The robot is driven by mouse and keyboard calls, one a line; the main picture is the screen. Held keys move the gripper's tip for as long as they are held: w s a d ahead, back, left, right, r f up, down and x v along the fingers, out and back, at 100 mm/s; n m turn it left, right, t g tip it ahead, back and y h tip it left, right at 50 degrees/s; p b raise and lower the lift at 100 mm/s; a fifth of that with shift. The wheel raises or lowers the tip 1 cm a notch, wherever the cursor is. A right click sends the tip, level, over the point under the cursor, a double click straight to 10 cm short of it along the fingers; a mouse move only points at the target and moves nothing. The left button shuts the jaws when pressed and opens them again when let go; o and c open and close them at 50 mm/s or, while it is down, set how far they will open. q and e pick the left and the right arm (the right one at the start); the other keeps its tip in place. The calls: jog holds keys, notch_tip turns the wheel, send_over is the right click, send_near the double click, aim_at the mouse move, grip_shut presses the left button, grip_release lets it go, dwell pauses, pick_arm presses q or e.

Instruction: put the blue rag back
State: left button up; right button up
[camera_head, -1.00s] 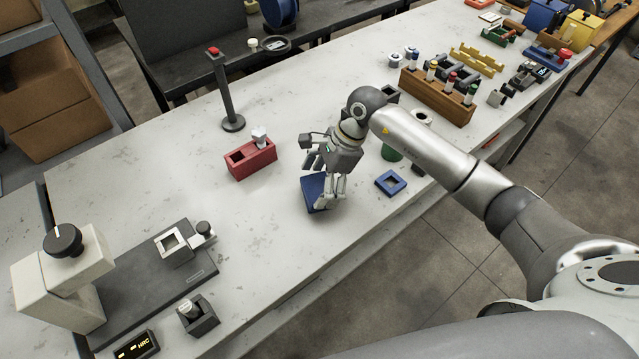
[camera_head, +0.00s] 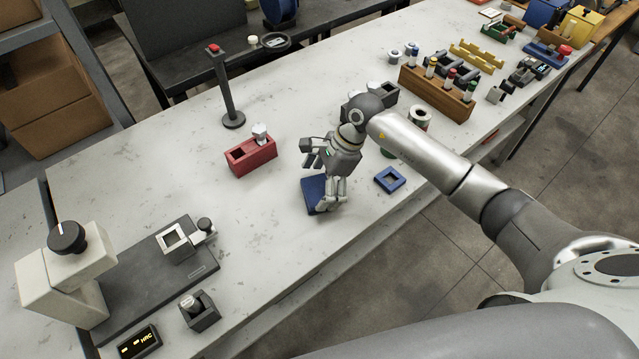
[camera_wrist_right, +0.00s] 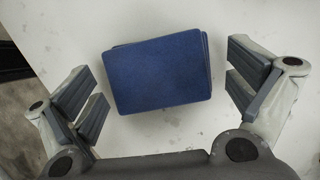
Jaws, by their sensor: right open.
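The blue rag (camera_head: 313,192) is a folded, flat rectangle lying on the pale bench near its front edge. It also shows whole in the right wrist view (camera_wrist_right: 160,72), with a slightly offset lower layer at its edges. My right gripper (camera_head: 328,202) is right over the rag and partly hides it in the head view. Its fingers are spread wide in the right wrist view (camera_wrist_right: 168,95), one on each side of the rag, with a gap to it on both sides. My left gripper is not in view.
A blue square frame (camera_head: 390,180) lies just right of the rag. A red block (camera_head: 250,157) and a post with a red top (camera_head: 229,85) stand behind. A wooden rack (camera_head: 437,95) is farther right.

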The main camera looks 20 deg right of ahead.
jog(key=shift+r, duration=0.15)
jog(key=shift+d+r, duration=0.15)
jog(key=shift+r, duration=0.05)
jog(key=b+v, duration=0.3)
jog(key=v, duration=0.8)
jog(key=shift+r+b, duration=0.3)
jog(key=shift+d, duration=0.1)
